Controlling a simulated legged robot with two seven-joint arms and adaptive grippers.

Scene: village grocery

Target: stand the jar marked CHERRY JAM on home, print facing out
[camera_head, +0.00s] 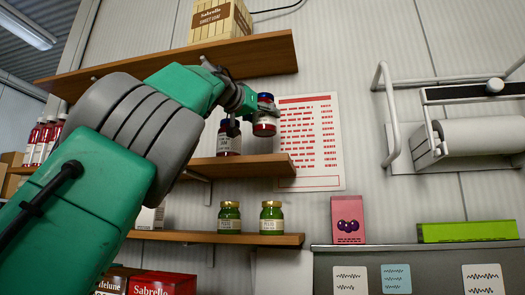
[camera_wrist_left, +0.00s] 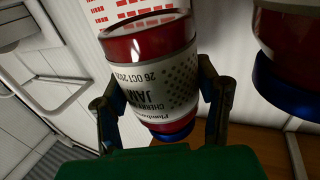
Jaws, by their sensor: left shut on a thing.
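My left gripper (camera_head: 250,113) is shut on a jar (camera_head: 266,124) with red contents, a white label and a blue lid, held near the right end of the middle shelf (camera_head: 246,166). In the left wrist view the jar (camera_wrist_left: 158,75) sits between the fingers (camera_wrist_left: 162,112). Its label appears upside down, with "JAM", "26 OCT" and a partly covered word that looks like CHERRY. A similar jar (camera_head: 229,141) stands on the shelf just left of it, and a blue-lidded jar (camera_wrist_left: 300,40) shows at the right of the wrist view. My right gripper is not in view.
A printed sheet (camera_head: 315,140) hangs on the wall behind the held jar. The upper shelf (camera_head: 262,55) is above; two green jars (camera_head: 229,218) stand on the lower shelf (camera_head: 200,237). Several red bottles (camera_head: 40,140) are at left. A pink box (camera_head: 348,219) stands right.

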